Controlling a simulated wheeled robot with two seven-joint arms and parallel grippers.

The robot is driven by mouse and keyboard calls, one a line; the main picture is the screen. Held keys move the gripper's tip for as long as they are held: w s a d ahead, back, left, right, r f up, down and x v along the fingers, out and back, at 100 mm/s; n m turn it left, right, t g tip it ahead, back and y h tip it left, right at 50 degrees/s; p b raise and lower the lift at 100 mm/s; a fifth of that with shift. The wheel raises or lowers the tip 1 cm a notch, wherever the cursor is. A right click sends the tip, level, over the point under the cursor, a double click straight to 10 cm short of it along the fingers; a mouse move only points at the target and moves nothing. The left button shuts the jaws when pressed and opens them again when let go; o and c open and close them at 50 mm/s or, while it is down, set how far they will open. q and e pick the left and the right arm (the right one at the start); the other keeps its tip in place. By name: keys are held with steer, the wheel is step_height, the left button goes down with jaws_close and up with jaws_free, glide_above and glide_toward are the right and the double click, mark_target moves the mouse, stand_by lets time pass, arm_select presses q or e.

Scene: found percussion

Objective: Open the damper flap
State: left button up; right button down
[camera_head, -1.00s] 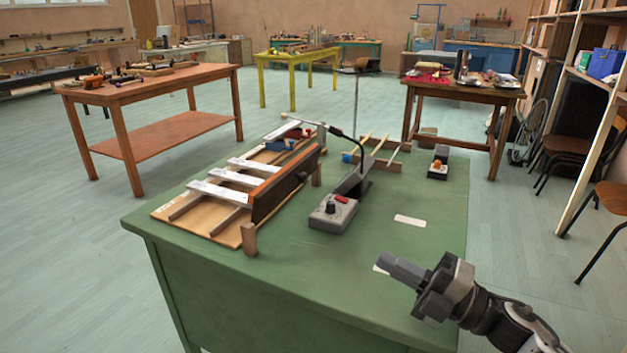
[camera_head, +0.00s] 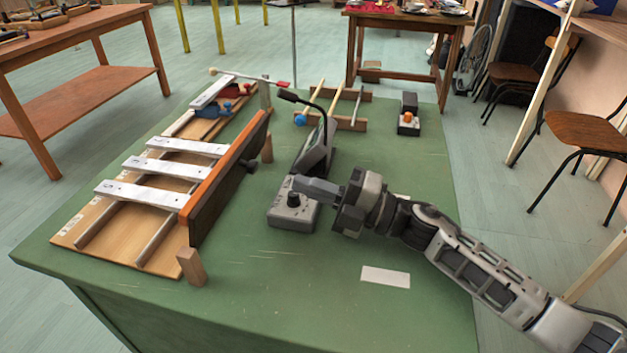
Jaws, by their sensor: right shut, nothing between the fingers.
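The damper flap (camera_head: 228,180) appears to be the long dark board with an orange top edge, standing on edge along the right side of the bar instrument. A small dark knob (camera_head: 251,166) sticks out of its right face. The instrument's silver bars (camera_head: 142,194) lie across rails on a wooden base (camera_head: 72,238) to its left. My right gripper (camera_head: 300,187) comes in from the right and is shut and empty. Its tips point left, at or above a grey control box, apart from the knob. The box's top is partly hidden. My left gripper is out of view.
The grey box (camera_head: 290,215) with a black dial stands right of the flap, before a tilted dark panel (camera_head: 314,150) and gooseneck. Wooden blocks (camera_head: 191,266) stand by the flap's ends. Mallets (camera_head: 312,100) lie on a rack behind. The green table's (camera_head: 290,290) front is mostly clear.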

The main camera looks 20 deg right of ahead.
mark_target(240, 158)
arm_select(q)
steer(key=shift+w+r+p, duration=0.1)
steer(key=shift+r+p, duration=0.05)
steer(key=shift+p, duration=0.15)
arm_select(e)
steer(key=x, duration=0.6)
steer(key=shift+w+a, duration=0.15)
steer(key=shift+r, duration=0.1)
steer(key=r+p, duration=0.1)
steer(key=p, duration=0.1)
steer(key=shift+w+a+p, duration=0.1)
steer(key=shift+p, duration=0.25)
steer(key=shift+r+h+p, duration=0.2)
steer(key=shift+h+p, duration=0.1)
steer(key=shift+p, duration=0.35)
steer(key=shift+w+a+r+g+p, duration=0.15)
steer(key=shift+a+g+p, duration=0.15)
steer(key=shift+p, duration=0.5)
steer(key=shift+w+a, duration=0.1)
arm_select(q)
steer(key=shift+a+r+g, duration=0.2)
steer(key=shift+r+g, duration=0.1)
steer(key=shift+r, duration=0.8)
